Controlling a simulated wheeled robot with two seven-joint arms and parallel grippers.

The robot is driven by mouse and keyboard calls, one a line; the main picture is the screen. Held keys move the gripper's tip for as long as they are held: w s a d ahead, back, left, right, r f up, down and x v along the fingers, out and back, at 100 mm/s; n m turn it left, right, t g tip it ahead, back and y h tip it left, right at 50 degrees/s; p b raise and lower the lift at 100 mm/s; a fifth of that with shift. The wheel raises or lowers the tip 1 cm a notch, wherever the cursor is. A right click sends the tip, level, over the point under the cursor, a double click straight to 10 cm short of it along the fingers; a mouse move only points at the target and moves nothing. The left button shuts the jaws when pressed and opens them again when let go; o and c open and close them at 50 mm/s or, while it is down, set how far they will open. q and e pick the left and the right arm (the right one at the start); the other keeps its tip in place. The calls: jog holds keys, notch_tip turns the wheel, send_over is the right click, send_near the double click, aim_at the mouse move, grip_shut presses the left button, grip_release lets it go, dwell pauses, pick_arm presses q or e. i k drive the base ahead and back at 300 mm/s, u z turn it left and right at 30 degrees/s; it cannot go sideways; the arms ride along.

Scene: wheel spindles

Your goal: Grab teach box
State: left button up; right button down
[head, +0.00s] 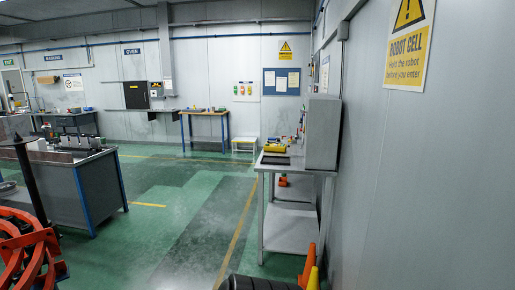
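No object can be clearly made out as the teach box at this distance. A grey metal bench (289,228) stands at the right against the wall. On its top lies a small yellow item (275,147) near the back, and a dark flat item (275,160) at the front left; I cannot tell whether either is the teach box. A tall grey cabinet (321,133) stands at the right end of the bench top. Neither of my grippers shows in the head view.
Green floor (170,225) is open between the bench and a grey workstation (85,180) at left. A black ribbed object (258,284) and orange cones (309,270) stand near the bench's front. A blue-legged table (205,115) stands farther back.

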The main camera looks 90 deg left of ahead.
aim_at(282, 147)
jog(key=u, duration=3.35)
jog(key=i, duration=5.35)
jog(key=z, duration=2.85)
